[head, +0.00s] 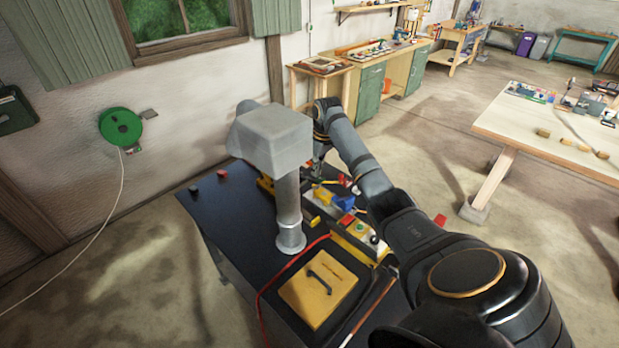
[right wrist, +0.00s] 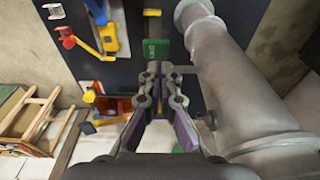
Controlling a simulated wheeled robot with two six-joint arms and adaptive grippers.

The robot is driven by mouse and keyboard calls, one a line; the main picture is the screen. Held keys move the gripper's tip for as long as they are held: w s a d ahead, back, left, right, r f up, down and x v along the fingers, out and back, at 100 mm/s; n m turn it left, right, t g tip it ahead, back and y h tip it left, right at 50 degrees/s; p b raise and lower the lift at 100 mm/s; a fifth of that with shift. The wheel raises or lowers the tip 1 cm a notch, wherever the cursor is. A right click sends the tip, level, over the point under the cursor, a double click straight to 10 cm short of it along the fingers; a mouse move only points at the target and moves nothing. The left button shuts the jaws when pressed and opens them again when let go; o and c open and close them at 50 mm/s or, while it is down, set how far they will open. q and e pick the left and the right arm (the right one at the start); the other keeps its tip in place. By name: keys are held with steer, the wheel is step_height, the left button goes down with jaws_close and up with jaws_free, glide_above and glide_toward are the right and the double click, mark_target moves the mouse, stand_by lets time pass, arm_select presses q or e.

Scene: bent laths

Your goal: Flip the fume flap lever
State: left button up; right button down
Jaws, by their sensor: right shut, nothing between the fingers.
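A grey fume duct (head: 288,200) with a boxy hood rises from the black bench; it also shows at the right of the right wrist view (right wrist: 235,90). In that view a small grey bar (right wrist: 185,69), possibly the flap lever, sticks out from the pipe toward my fingertips. I cannot tell whether it touches them. My left gripper is out of view.
The black bench top (head: 225,205) holds a yellow plate with a black handle (head: 318,288), a red cable (head: 275,275) and several yellow and red fittings. A green reel (head: 121,127) hangs on the wall. A wooden table (head: 550,135) stands at the right.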

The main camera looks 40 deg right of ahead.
stand_by(0.4)
steer(key=shift+f+b, duration=0.4)
steer(key=shift+f, duration=1.2)
stand_by(0.5)
step_height(320, 180, up, 2)
steer(key=shift+r+p, duration=0.15)
steer(key=shift+p, duration=0.6)
steer(key=shift+r, duration=2.4)
steer(key=shift+f, duration=0.1)
